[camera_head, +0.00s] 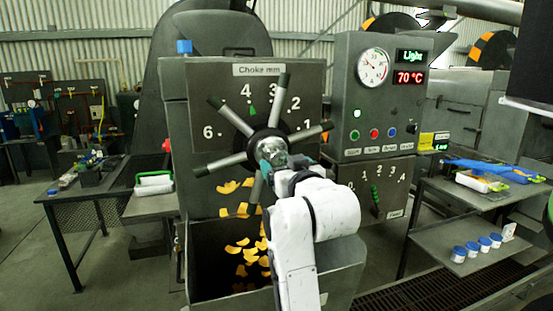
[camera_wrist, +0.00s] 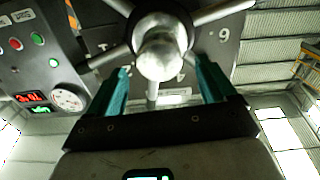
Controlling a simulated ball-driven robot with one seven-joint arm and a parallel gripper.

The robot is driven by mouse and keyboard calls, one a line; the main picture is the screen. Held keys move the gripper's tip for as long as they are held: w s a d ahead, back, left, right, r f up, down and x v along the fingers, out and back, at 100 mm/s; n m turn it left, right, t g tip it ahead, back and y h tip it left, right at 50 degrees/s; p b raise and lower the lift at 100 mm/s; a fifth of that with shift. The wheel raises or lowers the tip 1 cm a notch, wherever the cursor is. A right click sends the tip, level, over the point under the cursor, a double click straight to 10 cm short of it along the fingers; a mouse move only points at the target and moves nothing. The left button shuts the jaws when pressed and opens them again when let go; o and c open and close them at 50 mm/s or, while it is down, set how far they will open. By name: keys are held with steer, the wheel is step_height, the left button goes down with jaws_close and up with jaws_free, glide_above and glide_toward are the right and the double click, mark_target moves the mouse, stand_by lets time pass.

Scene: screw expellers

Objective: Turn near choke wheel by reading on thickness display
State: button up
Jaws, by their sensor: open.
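The near choke wheel (camera_head: 268,142) is a spoked metal handwheel with dark-tipped arms, on a grey panel marked "Choke mm" (camera_head: 260,70). A green pointer (camera_head: 251,111) stands just below the 4. My gripper (camera_head: 278,160) is in front of the hub. In the wrist view, the teal fingers of my gripper (camera_wrist: 164,68) are open, one on each side of the round hub (camera_wrist: 160,57); contact cannot be told. A display (camera_head: 410,56) reads "Light" in green, above a red 70 °C display (camera_head: 409,77). A small yellow-framed green readout (camera_head: 440,142) is too small to read.
Orange flakes (camera_head: 243,255) lie in the open chute below the wheel. A lever panel numbered 0 to 4 (camera_head: 372,190) is close on the right. A side table (camera_head: 480,196) with trays and blue-lidded jars (camera_head: 472,246) stands at right, a dark mesh table (camera_head: 85,190) at left.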

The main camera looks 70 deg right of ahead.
mark_target(280, 161)
steer(key=shift+p+x, duration=0.35)
steer(key=shift+x, duration=2.8)
steer(key=shift+c, duration=0.5)
steer(key=c, duration=1.4)
